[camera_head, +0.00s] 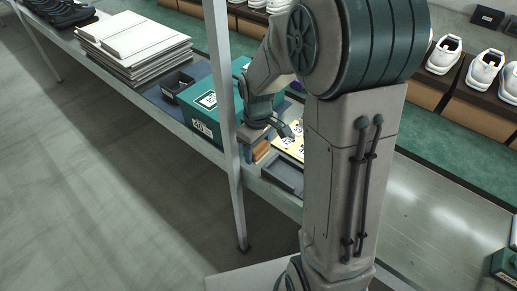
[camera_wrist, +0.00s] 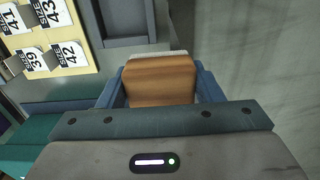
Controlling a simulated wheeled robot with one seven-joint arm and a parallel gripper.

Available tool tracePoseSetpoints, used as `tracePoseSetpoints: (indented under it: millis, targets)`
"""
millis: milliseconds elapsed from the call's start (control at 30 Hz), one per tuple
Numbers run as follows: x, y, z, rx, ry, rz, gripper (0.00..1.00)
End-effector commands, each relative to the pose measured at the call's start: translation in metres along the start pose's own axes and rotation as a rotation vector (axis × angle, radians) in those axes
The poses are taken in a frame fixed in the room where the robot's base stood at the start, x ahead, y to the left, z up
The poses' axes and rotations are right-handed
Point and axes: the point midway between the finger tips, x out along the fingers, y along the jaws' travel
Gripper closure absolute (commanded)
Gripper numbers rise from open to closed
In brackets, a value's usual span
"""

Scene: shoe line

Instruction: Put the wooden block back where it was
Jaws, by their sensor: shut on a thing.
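The wooden block (camera_wrist: 160,80) shows brown grain in the wrist view, between the two blue fingers of my gripper (camera_wrist: 162,85). My gripper is shut on it. In the head view the block (camera_head: 261,151) is a small orange-brown piece below my gripper (camera_head: 262,135), near the front edge of the workbench (camera_head: 228,165). I cannot tell whether the block touches the bench. A pale edge shows just beyond the block in the wrist view.
A green box (camera_head: 207,101) stands left of my gripper. A yellow board with size cards (camera_wrist: 92,22) and a grey tray (camera_head: 283,176) lie close by; the tray (camera_wrist: 125,20) is also in the wrist view. A shelf post (camera_head: 222,60) rises left of my arm. Flat cardboard (camera_head: 135,45) is stacked farther left.

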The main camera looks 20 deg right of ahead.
Motion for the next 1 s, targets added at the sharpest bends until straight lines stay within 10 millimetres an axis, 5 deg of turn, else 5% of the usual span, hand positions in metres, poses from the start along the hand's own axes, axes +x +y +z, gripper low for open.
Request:
tracePoseSetpoints:
  millis: [367, 733, 1000]
  targets:
    - [0.033, 0.046, -0.032, 0.003, 0.000, 0.001, 0.58]
    - [0.071, 0.049, -0.035, 0.002, -0.001, -0.001, 0.58]
    - [0.076, 0.049, -0.035, 0.003, 0.001, 0.001, 0.58]
